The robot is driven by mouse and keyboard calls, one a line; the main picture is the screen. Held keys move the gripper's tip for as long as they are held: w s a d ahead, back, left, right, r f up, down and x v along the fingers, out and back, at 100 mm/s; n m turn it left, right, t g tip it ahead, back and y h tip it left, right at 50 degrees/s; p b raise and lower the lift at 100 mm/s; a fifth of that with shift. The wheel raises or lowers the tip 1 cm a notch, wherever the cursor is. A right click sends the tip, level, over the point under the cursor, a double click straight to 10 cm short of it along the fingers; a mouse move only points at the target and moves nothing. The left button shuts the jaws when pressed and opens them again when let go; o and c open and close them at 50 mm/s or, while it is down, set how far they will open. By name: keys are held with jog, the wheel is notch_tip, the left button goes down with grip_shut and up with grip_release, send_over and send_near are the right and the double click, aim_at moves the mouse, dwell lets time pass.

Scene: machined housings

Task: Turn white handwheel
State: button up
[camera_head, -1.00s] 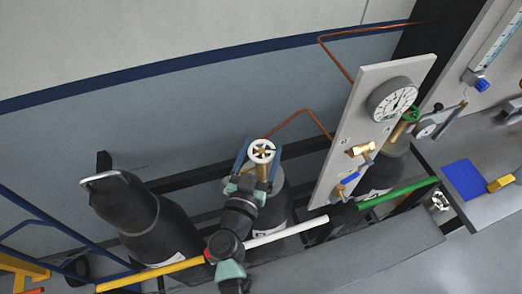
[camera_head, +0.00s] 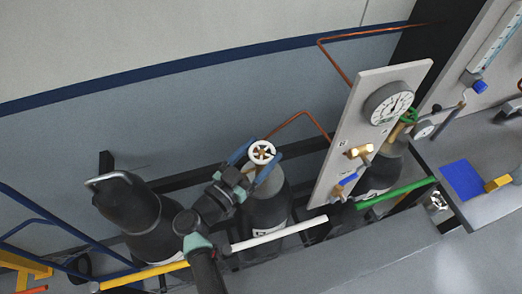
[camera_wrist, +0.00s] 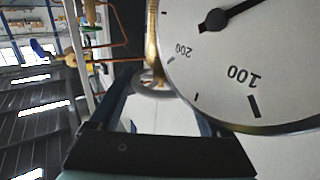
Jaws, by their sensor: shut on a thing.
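The white handwheel (camera_head: 262,146) sits on top of the middle grey cylinder (camera_head: 265,208), with a brass part showing at its centre. My gripper (camera_head: 260,151) is shut on it, with one blue finger on each side of the rim. My wrist comes in from the lower left. In the wrist view the two blue fingers reach up from the bottom, and a pale ring, the handwheel (camera_wrist: 150,90), shows between their ends. A large dial gauge (camera_wrist: 240,60) hides part of the right finger there.
A tilted panel (camera_head: 345,150) with a pressure gauge (camera_head: 388,103) and brass valves stands close on the right. A black cylinder (camera_head: 135,215) stands left. A yellow, white and green rail (camera_head: 280,234) runs in front. Copper pipe (camera_head: 300,118) passes behind.

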jog(key=m+g+h+b, duration=0.2)
jog(key=g+h+b, duration=0.1)
jog(key=shift+w+a+f+m, duration=0.15)
jog(key=shift+a+f+m, duration=0.1)
jog(key=shift+f+m, duration=0.15)
jog(key=m+g+h+b, duration=0.1)
jog(key=g+b, duration=0.1)
jog(key=b, duration=0.1)
jog(key=m+g+h+b, duration=0.1)
jog(key=m+g+b, duration=0.1)
jog(key=b, duration=0.1)
jog(key=shift+f+h, duration=0.1)
jog(key=shift+h, duration=0.2)
jog(key=m+g+h+b, duration=0.1)
jog(key=m+g+b, duration=0.2)
jog(key=b, duration=0.4)
jog(key=shift+g+b, duration=0.35)
jog(key=shift+g, duration=0.45)
jog(key=shift+d+r+m+g+b, duration=0.1)
jog(key=shift+r+m+g+b, duration=0.15)
jog(key=shift+g+b, duration=0.45)
jog(key=shift+r+m+g+b, duration=0.25)
jog(key=shift+m+g+b, duration=0.1)
jog(key=shift+b, duration=0.45)
jog(key=o, duration=1.2)
